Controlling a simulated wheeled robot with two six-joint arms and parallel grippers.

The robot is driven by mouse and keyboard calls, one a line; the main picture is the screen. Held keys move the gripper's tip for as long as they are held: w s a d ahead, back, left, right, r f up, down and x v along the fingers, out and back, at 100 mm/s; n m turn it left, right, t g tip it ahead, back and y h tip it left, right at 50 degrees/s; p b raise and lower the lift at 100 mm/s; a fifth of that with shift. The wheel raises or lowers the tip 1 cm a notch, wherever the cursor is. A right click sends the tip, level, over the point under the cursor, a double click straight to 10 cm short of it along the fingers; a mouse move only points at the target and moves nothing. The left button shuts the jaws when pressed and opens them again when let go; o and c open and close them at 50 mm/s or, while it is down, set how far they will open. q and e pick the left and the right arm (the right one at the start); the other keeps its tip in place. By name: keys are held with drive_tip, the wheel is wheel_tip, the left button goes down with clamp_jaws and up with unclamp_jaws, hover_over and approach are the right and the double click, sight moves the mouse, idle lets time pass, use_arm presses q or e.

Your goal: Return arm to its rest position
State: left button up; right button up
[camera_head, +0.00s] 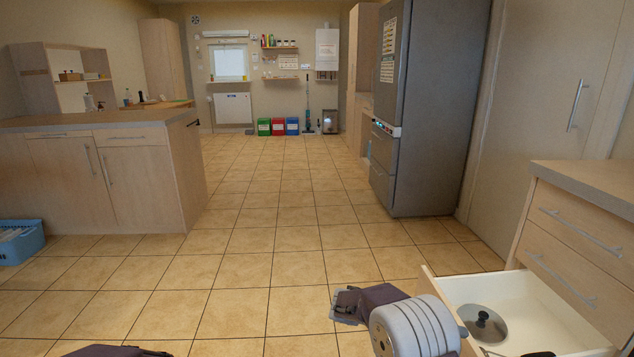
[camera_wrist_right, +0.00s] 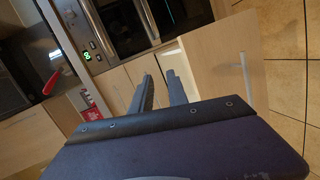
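My right arm reaches in from the lower right of the head view, its grey link in front of the left side of an open drawer. My right gripper (camera_head: 345,304) is over the tiled floor, to the left of the drawer. In the right wrist view its two fingers (camera_wrist_right: 160,90) stand apart with nothing between them. Of my left gripper, only a dark part (camera_head: 115,350) shows at the bottom edge of the head view; its fingers cannot be made out.
The open drawer (camera_head: 545,300) holds a round pan lid (camera_head: 482,325). A grey fridge (camera_head: 430,110) stands behind it. A counter (camera_head: 110,175) and a blue basket (camera_head: 20,242) are on the left. The tiled floor between is clear. An oven (camera_wrist_right: 125,25) shows in the right wrist view.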

drive_tip(key=s+f+g+y+p, duration=0.1)
drive_tip(key=s+f+y, duration=0.1)
drive_tip(key=s+y, duration=0.85)
drive_tip(key=s+a+f+t+y, duration=0.2)
drive_tip(key=s+a+f+y, duration=0.2)
drive_tip(key=s+a+f, duration=0.45)
drive_tip(key=w+a+r+n+t+p, duration=0.1)
drive_tip(key=r+p, duration=1.8)
drive_tip(key=r, duration=0.1)
drive_tip(key=w+a+r+n+p, duration=0.1)
drive_tip(key=a+r+p, duration=0.1)
drive_tip(key=r+p, duration=1.7)
drive_tip(key=shift+w+r+t, duration=0.2)
drive_tip(key=shift+r+t, duration=0.15)
drive_tip(key=shift+t, duration=0.05)
drive_tip(key=shift+y, duration=0.25)
